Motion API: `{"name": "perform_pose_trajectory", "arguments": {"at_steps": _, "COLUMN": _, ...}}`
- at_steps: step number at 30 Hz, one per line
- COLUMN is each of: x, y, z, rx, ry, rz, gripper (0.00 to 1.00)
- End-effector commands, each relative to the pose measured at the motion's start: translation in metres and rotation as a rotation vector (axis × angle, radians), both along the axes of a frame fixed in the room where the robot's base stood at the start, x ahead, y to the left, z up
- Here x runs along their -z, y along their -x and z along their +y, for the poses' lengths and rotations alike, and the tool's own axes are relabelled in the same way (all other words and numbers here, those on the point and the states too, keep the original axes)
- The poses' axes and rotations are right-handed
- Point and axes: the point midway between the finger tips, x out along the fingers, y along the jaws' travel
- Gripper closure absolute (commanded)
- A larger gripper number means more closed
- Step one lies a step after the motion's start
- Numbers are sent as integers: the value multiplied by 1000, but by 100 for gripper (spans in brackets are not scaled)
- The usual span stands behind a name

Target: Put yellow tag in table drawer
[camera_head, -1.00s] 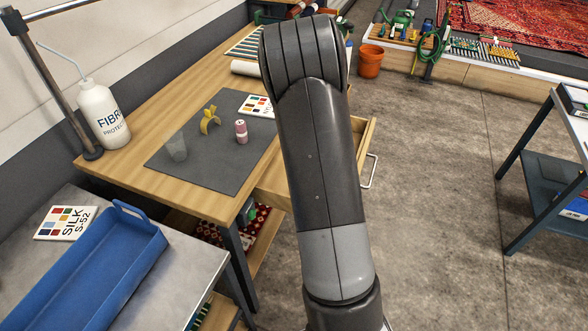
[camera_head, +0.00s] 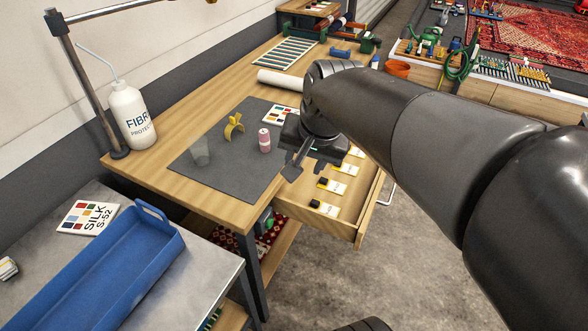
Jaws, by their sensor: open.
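A curled yellow piece (camera_head: 234,126), which appears to be the yellow tag, stands on the dark grey mat (camera_head: 222,172) on the wooden table. The table drawer (camera_head: 345,226) is pulled out at the table's right side. Inside it lie several small black, white and yellow pieces (camera_head: 338,186). My gripper (camera_head: 292,172) is open, pointing down near the drawer's inner end and the table edge, to the right of the yellow piece and apart from it. My arm hides part of the drawer's far end.
A pink spool-like cylinder (camera_head: 264,141) stands between the yellow piece and my gripper. A clear cup (camera_head: 200,152) and a colour card (camera_head: 281,115) are also on the mat. A white bottle (camera_head: 131,116) and metal post stand at the left. A blue tray (camera_head: 100,262) is in front.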

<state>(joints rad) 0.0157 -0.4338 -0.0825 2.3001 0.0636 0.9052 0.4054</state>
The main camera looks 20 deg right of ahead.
Motion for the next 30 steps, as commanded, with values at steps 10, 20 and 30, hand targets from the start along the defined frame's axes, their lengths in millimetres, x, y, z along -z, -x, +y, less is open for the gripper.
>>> {"name": "perform_pose_trajectory", "arguments": {"at_steps": 10, "x": 4, "y": 78, "z": 22, "rx": -411, "ry": 232, "rz": -114, "gripper": 58}}
{"name": "perform_pose_trajectory", "arguments": {"at_steps": 20, "x": 7, "y": 87, "z": 24, "rx": -475, "ry": 274, "rz": -126, "gripper": 58}}
{"name": "perform_pose_trajectory", "arguments": {"at_steps": 30, "x": 7, "y": 87, "z": 24, "rx": -473, "ry": 272, "rz": -126, "gripper": 44}}
